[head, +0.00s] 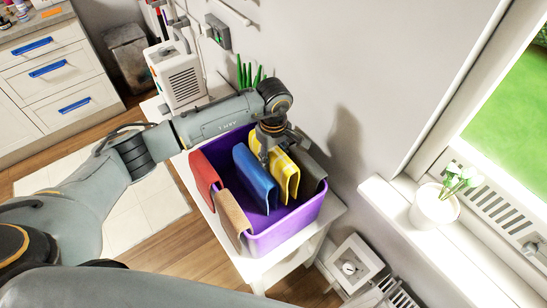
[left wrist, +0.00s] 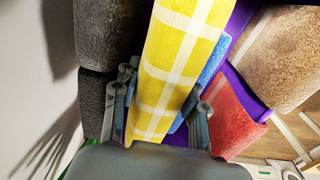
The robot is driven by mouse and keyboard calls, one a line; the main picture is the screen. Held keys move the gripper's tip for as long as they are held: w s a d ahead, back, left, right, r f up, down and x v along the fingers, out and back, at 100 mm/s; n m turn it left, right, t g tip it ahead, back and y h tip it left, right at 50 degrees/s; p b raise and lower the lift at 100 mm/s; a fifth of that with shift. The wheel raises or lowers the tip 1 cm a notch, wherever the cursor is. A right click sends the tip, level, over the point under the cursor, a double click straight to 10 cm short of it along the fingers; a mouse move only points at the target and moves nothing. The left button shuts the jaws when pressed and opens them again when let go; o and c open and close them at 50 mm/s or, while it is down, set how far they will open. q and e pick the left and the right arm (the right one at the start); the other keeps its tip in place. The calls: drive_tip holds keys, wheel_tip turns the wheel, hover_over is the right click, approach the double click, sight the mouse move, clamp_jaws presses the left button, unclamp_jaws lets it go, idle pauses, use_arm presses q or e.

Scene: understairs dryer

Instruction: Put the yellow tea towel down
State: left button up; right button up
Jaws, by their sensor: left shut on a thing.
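A yellow tea towel with white checks (head: 287,178) hangs folded in the purple basket (head: 283,235), at the right of a blue towel (head: 254,178). My left gripper (head: 268,152) comes down from above at the yellow towel's upper end. In the left wrist view the yellow towel (left wrist: 178,60) runs between the two fingers of my left gripper (left wrist: 160,108), which is shut on it. Whether the towel rests on anything below is hidden. My right gripper is not in view.
A red towel (head: 204,178), a brown towel (head: 232,214) and a dark grey towel (head: 312,170) hang at the basket's rim. The basket stands on a white table (head: 329,212) against the wall.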

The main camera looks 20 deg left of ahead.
use_arm(q)
drive_tip(key=shift+s+f+b, duration=0.3)
drive_tip(key=shift+s+f, duration=0.1)
drive_tip(key=shift+f, duration=0.35)
drive_tip(key=o, duration=1.1)
drive_tip(key=shift+o, duration=0.4)
drive_tip(key=shift+w+a+f, duration=0.1)
drive_tip(key=shift+w, duration=0.35)
drive_tip(key=shift+s+r+p, duration=0.15)
drive_tip(key=shift+r+p, duration=0.15)
drive_tip(key=shift+r, duration=0.1)
drive_tip(key=shift+r+p, duration=0.8)
drive_tip(key=shift+p, duration=0.25)
drive_tip(key=shift+w+r+b, duration=0.25)
drive_tip(key=shift+r+b, duration=0.25)
drive_tip(key=shift+b, duration=0.65)
wheel_tip(320, 180, up, 10)
drive_tip(key=b, duration=0.3)
drive_tip(key=shift+s+f, duration=0.1)
drive_tip(key=shift+f, duration=0.1)
drive_tip(key=shift+s+r, duration=0.1)
drive_tip(key=shift+r, duration=0.3)
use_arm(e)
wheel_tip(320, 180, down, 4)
use_arm(q)
drive_tip(key=shift+f, duration=0.1)
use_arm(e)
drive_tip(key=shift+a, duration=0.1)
